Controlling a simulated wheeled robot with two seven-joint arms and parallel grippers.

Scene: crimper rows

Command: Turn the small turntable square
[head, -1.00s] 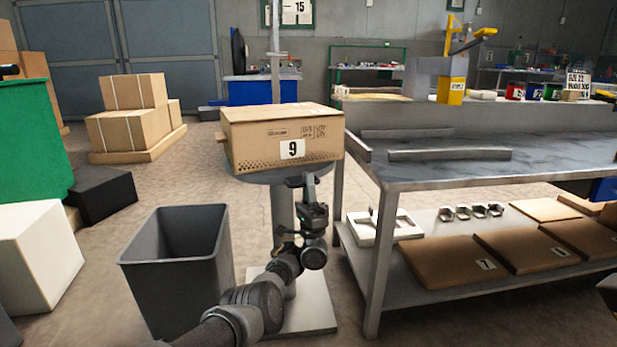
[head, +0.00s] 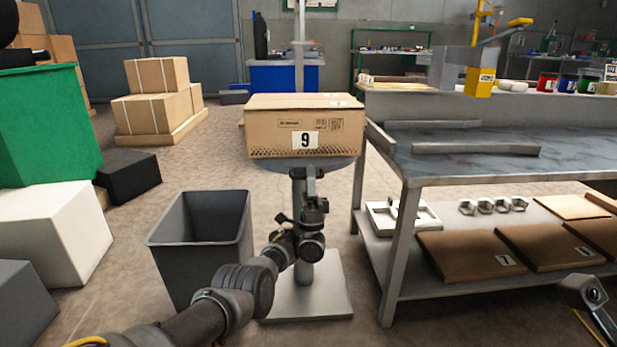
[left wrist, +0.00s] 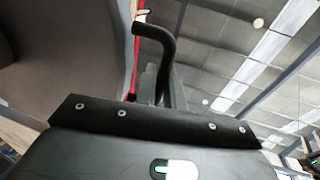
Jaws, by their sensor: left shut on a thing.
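The small turntable (head: 268,171) is a round grey plate on a grey post with a square foot. A closed cardboard box (head: 272,138) marked 9 sits on it, its front face now nearly square to me. My left gripper (head: 311,174) points up at the plate's front edge, right of the post, and is shut on the turntable's rim. The exact contact is small and partly hidden. In the left wrist view a dark bent finger (left wrist: 165,45) rises beside a large grey surface. My right gripper is out of view; only a dark part of my right arm shows at lower right.
A grey open bin (head: 200,240) stands left of the post, close to my left arm. A metal workbench (head: 480,165) with a lower shelf stands close on the right. White, black and green blocks stand at the left, with stacked cartons (head: 155,110) behind.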

